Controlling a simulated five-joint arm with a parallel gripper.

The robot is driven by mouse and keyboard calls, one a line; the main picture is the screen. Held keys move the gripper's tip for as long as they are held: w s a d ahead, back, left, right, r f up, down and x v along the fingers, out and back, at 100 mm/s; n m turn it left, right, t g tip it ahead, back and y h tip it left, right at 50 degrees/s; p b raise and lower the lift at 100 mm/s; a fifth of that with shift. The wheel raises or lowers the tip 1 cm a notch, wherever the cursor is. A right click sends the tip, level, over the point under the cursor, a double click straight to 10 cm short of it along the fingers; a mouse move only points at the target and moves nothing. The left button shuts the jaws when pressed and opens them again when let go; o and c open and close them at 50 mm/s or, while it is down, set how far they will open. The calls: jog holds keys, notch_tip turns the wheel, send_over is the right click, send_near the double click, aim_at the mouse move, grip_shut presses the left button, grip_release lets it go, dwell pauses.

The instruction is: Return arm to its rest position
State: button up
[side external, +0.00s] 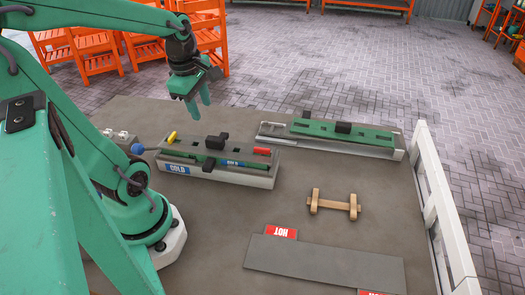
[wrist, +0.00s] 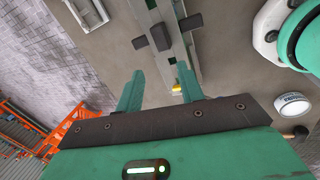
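My gripper (side external: 199,105) hangs from my raised green arm, above the left end of the near fixture. Its two green fingers are apart, with nothing between them; the wrist view also shows my gripper (wrist: 158,92) open and empty. The near fixture (side external: 225,177) is a grey block with a blue COLD label, a yellow piece (side external: 172,136), a black block (side external: 217,141) and a red piece (side external: 262,151) on top. In the wrist view, the yellow piece (wrist: 177,85) shows just beyond the fingers.
A second fixture with a green bar (side external: 342,131) lies behind. A wooden dumbbell-shaped piece (side external: 333,204) and a grey plate (side external: 325,264) with red HOT labels lie at front right. A white rail (side external: 440,205) bounds the right edge.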

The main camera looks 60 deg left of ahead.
jog(key=d+r+m+t, duration=0.1)
jog(key=d+m, duration=0.5)
jog(key=m, duration=0.6)
jog(key=d+r+m+t+h, duration=0.1)
jog(key=d+r+m+t, duration=0.1)
jog(key=d+m, duration=0.5)
jog(key=r+m, duration=0.1)
jog(key=m, duration=0.5)
jog(key=shift+w+r+t, duration=0.25)
jog(key=shift+t, duration=0.05)
jog(key=shift+d, duration=0.1)
